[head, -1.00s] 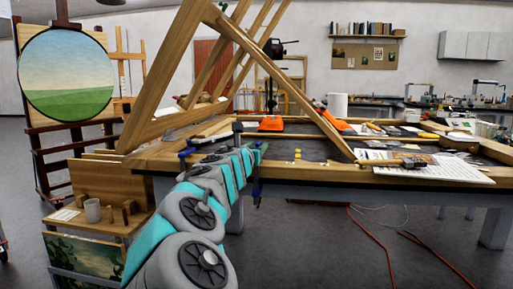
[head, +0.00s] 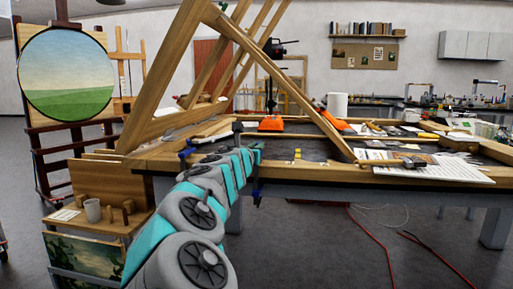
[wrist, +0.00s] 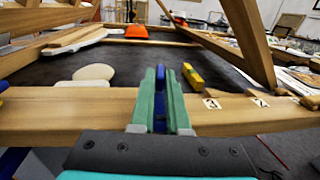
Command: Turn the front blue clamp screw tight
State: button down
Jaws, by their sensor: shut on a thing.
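In the wrist view my gripper (wrist: 161,75) has its two green fingers closed on a narrow blue part, the front blue clamp screw (wrist: 160,119), at the front wooden rail of the frame. The fingers hide most of the screw, so its turn cannot be read. In the head view my arm reaches to the table's front edge, and a blue clamp part (head: 257,197) hangs below that edge beside my gripper. Another blue clamp (head: 187,149) is further left on the frame.
A yellow block (wrist: 193,77) lies on the dark surface just right of my fingers, and a pale oval piece (wrist: 94,72) lies to their left. Numbered tags sit on the rail to the right. A slanting wooden beam (head: 285,85) rises above the table.

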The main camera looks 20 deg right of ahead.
jog(key=shift+w+a+h, duration=0.1)
jog(key=shift+h, duration=0.2)
jog(key=shift+w+a+m+g+h+p, duration=0.15)
jog(key=shift+m+g+h+p, duration=0.25)
jog(key=shift+m+g+p, duration=0.25)
jog(key=shift+w+a+m+g+h, duration=0.1)
jog(key=shift+w+m+g+h, duration=0.05)
jog(key=shift+m+g+h, duration=0.9)
jog(key=shift+w+f+m+g+h, duration=0.15)
jog(key=shift+m+g+h, duration=0.4)
jog(key=shift+m+g, duration=0.7)
jog(key=shift+w+m+g+h, duration=0.2)
jog(key=shift+m+g+h, duration=0.4)
jog(key=shift+g, duration=1.25)
jog(key=shift+a+m+g, duration=0.15)
jog(key=shift+m+g, duration=0.1)
jog(key=shift+g, duration=0.35)
jog(key=shift+w+m+g, duration=0.1)
jog(key=shift+m+g, duration=0.4)
jog(key=shift+g, duration=0.2)
jog(key=shift+m+g, duration=0.4)
